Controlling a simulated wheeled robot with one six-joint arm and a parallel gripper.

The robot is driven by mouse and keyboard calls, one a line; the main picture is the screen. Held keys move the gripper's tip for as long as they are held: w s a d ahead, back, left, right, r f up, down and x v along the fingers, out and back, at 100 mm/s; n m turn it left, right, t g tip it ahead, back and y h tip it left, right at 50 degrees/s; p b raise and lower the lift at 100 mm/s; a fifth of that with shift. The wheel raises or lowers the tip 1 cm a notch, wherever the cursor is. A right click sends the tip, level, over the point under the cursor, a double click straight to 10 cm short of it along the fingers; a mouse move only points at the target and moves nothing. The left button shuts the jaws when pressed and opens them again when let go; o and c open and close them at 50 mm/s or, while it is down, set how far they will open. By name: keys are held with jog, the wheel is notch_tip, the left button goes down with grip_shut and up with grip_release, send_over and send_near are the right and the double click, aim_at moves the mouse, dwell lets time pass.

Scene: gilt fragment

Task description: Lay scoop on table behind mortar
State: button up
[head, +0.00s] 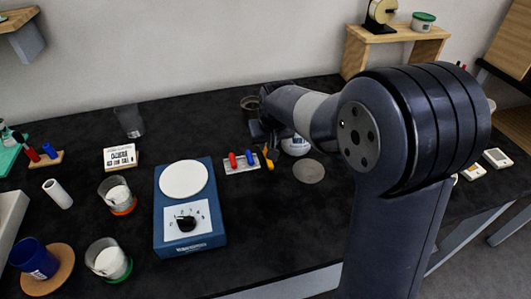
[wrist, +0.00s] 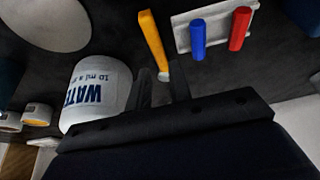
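An orange-yellow handle, likely the scoop's (head: 268,157), shows just in front of my gripper (head: 262,132) in the head view. In the wrist view the scoop handle (wrist: 152,40) runs toward my fingertips (wrist: 160,82), and a small pale metal bit shows between them. The two fingers look a little apart; whether they press on the scoop cannot be told, nor whether it is off the table (head: 110,235). A dark brownish vessel (head: 250,106) stands behind my gripper, partly hidden; I cannot tell whether it is the mortar.
A white jar marked WATER (wrist: 98,95) stands close beside my fingers. A rack with red and blue pieces (head: 241,163) and a grey disc (head: 308,171) are near. A blue hotplate (head: 188,210) and a glass beaker (head: 129,120) stand left. Bare table lies between beaker and dark vessel.

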aim_at(266, 150)
jog(key=shift+x, duration=2.05)
jog(key=shift+f, duration=0.15)
grip_shut()
